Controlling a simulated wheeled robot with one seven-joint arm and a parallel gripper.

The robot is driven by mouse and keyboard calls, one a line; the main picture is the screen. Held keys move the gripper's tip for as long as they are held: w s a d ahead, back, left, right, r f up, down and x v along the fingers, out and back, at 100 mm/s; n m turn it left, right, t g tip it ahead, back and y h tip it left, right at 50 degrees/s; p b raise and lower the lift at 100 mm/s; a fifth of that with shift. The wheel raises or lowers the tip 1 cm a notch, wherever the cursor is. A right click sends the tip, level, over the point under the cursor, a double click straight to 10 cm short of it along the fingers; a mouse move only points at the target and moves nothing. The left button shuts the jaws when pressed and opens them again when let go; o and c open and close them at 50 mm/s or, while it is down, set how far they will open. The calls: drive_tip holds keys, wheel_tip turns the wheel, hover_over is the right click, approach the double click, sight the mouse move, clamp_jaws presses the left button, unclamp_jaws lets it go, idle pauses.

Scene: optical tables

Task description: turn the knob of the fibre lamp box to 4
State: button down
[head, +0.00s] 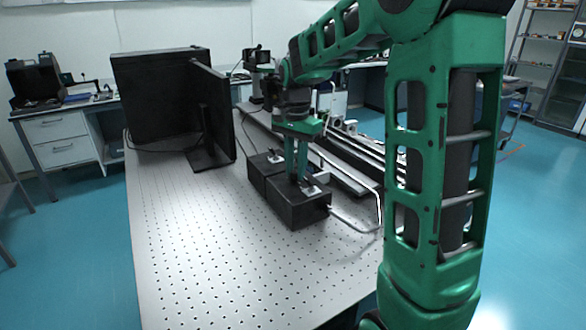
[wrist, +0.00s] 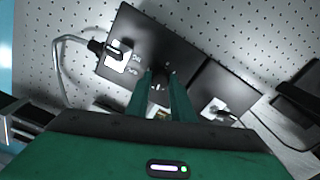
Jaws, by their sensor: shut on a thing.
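The fibre lamp box is most likely the nearer black box (head: 298,212) on the perforated table; it also shows in the wrist view (wrist: 147,35). My gripper (head: 298,176) reaches straight down to its top. In the wrist view the two green fingers of my gripper (wrist: 161,76) are closed around a small dark part on top of the box, apparently the knob (wrist: 160,82). The fingers largely hide it. No scale number or pointer can be read. A white label (wrist: 118,56) with a dark fitting sits near one end of the box.
A second black box (head: 262,162) stands right behind the first. A pale bent tube (head: 352,222) runs from the nearer box to the right. Long dark rails (head: 345,160) lie to the right. A black monitor (head: 213,112) stands at the left. The table's front (head: 220,270) is clear.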

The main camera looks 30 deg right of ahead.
sight(294, 170)
drive_tip(key=shift+w+a+r+m, duration=0.1)
drive_tip(key=shift+w+a+m, duration=0.1)
drive_tip(key=shift+m, duration=0.7)
drive_tip(key=c, duration=1.5)
unclamp_jaws()
drive_tip(key=shift+c, duration=0.2)
drive_tip(key=shift+s+d, duration=0.1)
wheel_tip(294, 170, up, 11)
drive_tip(key=shift+f, duration=0.2)
